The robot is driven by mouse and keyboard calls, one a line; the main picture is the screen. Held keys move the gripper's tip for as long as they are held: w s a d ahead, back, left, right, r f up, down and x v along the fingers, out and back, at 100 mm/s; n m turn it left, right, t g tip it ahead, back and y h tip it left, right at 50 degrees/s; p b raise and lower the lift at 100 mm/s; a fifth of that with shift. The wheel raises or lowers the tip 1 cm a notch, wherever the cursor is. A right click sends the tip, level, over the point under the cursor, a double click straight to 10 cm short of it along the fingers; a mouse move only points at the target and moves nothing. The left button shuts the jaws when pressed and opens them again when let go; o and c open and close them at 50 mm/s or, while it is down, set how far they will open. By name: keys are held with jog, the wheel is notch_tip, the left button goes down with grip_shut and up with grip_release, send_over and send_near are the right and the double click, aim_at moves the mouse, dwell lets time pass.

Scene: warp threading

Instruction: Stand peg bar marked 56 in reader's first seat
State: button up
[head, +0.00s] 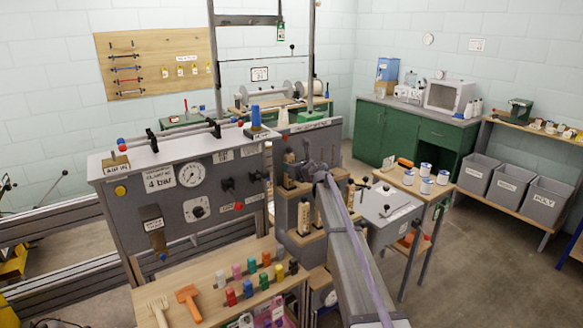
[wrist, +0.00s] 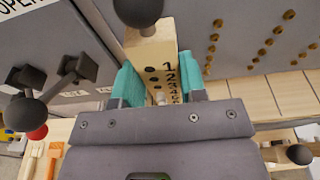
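In the wrist view a pale wooden peg bar (wrist: 152,52) with a black round knob has dark holes and a column of black digits. The digits begin with 1 and 2; the lower ones are small and partly covered, so I cannot confirm 56. My gripper's (wrist: 160,85) teal fingers lie against both sides of this bar, and its far end is hidden by the gripper body. In the head view my gripper (head: 314,170) is over the middle stand, where pale bars (head: 304,216) stand upright. I cannot pick out the reader's first seat.
A grey clamp console (head: 190,185) with a gauge stands left of the gripper. A wooden bench (head: 215,290) with coloured pegs is in front. A small table (head: 405,180) with white-and-blue spools is at right. Black-knobbed levers (wrist: 60,85) are close at left in the wrist view.

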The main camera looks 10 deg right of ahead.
jog(key=o, duration=0.5)
